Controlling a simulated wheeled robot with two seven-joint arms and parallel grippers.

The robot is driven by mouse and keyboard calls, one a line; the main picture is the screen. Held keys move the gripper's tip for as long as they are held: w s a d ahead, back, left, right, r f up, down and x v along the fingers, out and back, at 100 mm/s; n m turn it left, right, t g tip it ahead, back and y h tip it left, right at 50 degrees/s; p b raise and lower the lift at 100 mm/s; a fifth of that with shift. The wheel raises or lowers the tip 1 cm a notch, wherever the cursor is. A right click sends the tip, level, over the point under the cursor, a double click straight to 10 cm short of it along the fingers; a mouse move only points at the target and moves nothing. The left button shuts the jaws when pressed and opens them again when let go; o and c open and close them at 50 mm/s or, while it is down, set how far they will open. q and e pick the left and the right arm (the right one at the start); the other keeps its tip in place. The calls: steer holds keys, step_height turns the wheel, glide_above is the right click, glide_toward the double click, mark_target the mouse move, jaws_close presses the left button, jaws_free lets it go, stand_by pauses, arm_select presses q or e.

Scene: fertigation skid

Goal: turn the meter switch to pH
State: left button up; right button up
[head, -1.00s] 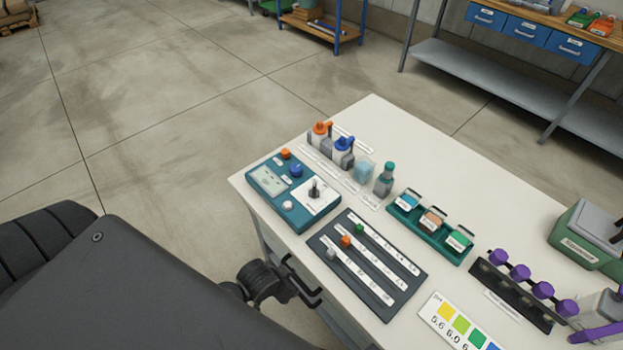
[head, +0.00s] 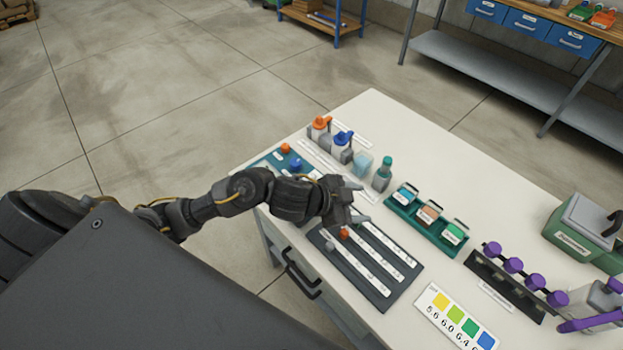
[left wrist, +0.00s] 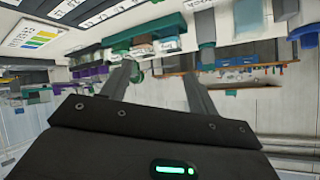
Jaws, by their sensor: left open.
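The teal meter (head: 268,160) lies at the left corner of the white table in the head view. My left arm covers most of it, including its switch. An orange knob (head: 285,148) and a blue knob (head: 295,165) show on its far edge. My left gripper (head: 362,203) is open, with its fingers pointing right, above the table between the meter and the slider board. In the left wrist view the two fingers (left wrist: 158,85) stand apart with nothing between them. My right gripper is not in view.
A dark slider board (head: 365,262) lies in front of the gripper. A green tray (head: 428,222) and a purple-knobbed rack (head: 510,290) are to the right.

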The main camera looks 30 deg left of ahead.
arm_select(q)
steer(key=w+a+r+g+y, duration=0.1)
steer(key=a+r+g+y, duration=0.15)
steer(key=a, duration=0.75)
steer(key=w+a+r+g+y, duration=0.15)
steer(key=a+g, duration=0.25)
steer(key=a, duration=0.5)
steer(key=shift+m+h, duration=0.3)
steer(key=shift+m, duration=0.1)
steer(key=x, duration=1)
steer(key=shift+d+f, duration=0.1)
steer(key=shift+f, duration=0.15)
steer(key=c, duration=1)
